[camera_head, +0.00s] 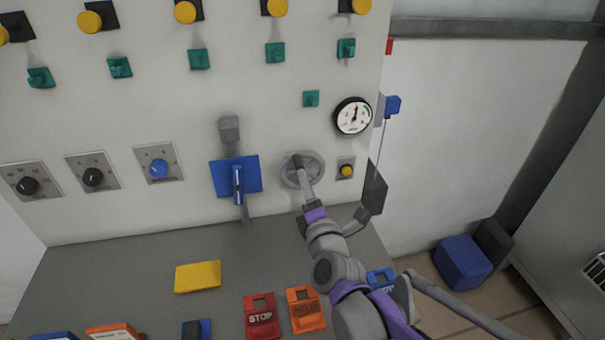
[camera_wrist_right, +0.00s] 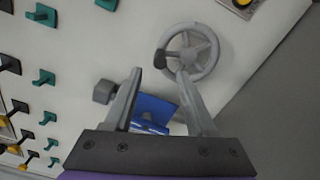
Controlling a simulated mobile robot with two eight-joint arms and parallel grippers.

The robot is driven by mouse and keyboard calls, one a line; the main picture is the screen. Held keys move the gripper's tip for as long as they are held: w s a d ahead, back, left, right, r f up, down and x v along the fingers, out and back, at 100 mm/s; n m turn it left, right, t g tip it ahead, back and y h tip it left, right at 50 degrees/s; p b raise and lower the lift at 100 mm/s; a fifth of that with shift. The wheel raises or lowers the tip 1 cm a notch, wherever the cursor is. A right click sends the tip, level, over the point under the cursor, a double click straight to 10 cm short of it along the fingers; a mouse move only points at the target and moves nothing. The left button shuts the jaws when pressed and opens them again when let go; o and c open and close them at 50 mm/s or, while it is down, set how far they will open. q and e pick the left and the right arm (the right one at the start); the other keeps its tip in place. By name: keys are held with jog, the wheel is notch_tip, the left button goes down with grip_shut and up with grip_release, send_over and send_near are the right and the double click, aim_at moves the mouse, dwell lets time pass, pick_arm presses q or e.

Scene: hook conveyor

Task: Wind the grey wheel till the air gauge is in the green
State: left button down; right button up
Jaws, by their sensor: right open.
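The grey wheel (camera_head: 287,178) is mounted on the pale panel, with a dark knob (camera_wrist_right: 160,58) on its rim. The wheel also shows in the right wrist view (camera_wrist_right: 211,47). My right gripper (camera_wrist_right: 158,76) is open, its fingertips close to the wheel; the knob appears between them, slightly beyond, and I cannot tell whether they touch it. In the head view the gripper (camera_head: 304,187) partly covers the wheel. The round air gauge (camera_head: 352,117) is up and right of the wheel. Its needle points about straight up, left of the green arc. My left gripper is out of view.
A blue block with a lever (camera_head: 224,177) is left of the wheel, and a yellow button (camera_head: 346,171) is right of it. Below, the grey ledge holds a yellow plate (camera_head: 198,276), a red STOP piece (camera_head: 261,316) and an orange one (camera_head: 305,309).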

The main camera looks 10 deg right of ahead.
jog(key=shift+s, duration=1.25)
jog(key=s+d+f+m+g+p, duration=0.2)
jog(key=s+f+m+g, duration=0.2)
jog(key=s+m, duration=0.3)
jog(key=s+d+f+m+g+p, duration=0.2)
jog(key=s+f+m+g+p, duration=0.1)
jog(key=s+m, duration=0.4)
jog(key=s+d+f+m+g+p, duration=0.2)
jog(key=s+f+m+g, duration=0.3)
jog(key=s+m, duration=0.3)
jog(key=shift+s+d+f+g+h+p, duration=0.3)
jog(key=shift+s+p, duration=0.1)
jog(key=shift+s, duration=0.6)
